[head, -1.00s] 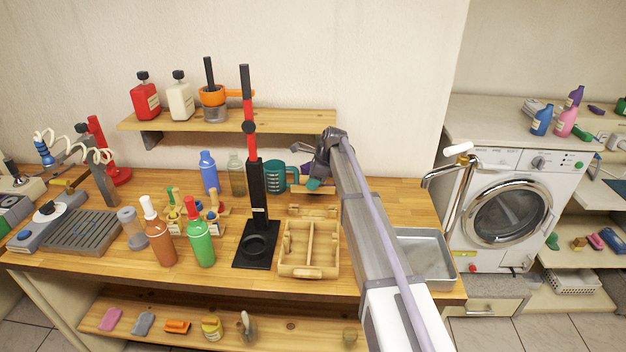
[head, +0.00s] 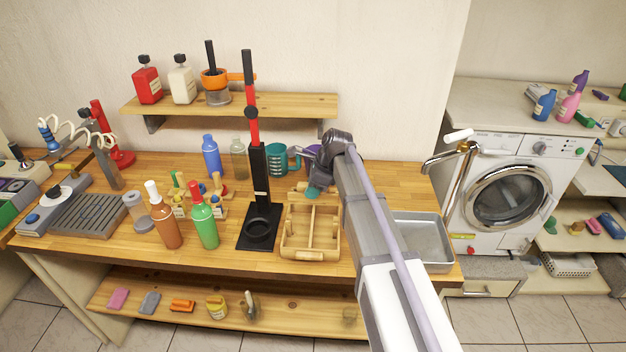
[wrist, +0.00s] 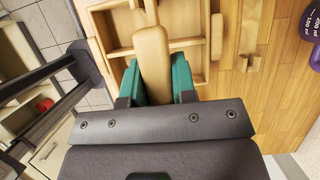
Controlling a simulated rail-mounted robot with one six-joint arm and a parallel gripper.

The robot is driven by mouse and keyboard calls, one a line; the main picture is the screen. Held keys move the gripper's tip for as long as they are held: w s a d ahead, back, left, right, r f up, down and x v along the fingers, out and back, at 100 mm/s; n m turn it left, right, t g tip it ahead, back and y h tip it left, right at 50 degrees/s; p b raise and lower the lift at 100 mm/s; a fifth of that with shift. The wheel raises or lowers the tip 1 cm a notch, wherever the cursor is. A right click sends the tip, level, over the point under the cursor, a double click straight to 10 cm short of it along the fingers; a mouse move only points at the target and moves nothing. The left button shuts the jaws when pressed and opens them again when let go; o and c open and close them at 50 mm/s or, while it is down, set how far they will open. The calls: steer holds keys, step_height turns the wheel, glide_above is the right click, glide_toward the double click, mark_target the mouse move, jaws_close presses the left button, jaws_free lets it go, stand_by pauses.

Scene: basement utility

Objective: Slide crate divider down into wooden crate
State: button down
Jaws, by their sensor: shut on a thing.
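The wooden crate (head: 310,254) stands on the workbench, open at the top, with a wooden strip across its middle. My gripper (head: 313,190) is at the crate's back edge in the head view. In the wrist view its teal fingers (wrist: 157,82) are shut on a pale wooden piece, the crate divider (wrist: 153,50). The divider lies across the view of the crate's compartments (wrist: 204,45). Its lower end and its height above the crate are hard to tell.
A black and red press (head: 258,190) stands close left of the crate. A metal tray (head: 425,240) lies to the right. Teal (head: 275,160) and purple (wrist: 306,32) measuring jugs stand behind. Green (head: 204,225) and brown (head: 165,222) bottles stand further left.

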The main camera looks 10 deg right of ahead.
steer(key=shift+s+a+r, duration=0.1)
steer(key=shift+s+a, duration=0.05)
steer(key=shift+s, duration=0.4)
steer(key=shift+s+a+r, duration=0.1)
steer(key=shift+s, duration=0.45)
steer(key=shift+f, duration=0.15)
step_height(320, 180, down, 5)
steer(key=b, duration=0.4)
steer(key=shift+r+b, duration=0.2)
steer(key=shift+b, duration=0.15)
steer(key=shift+f, duration=0.15)
steer(key=shift+f+b, duration=1.55)
steer(key=shift+b, duration=0.15)
steer(key=c, duration=0.8)
jaws_free()
steer(key=shift+c, duration=0.2)
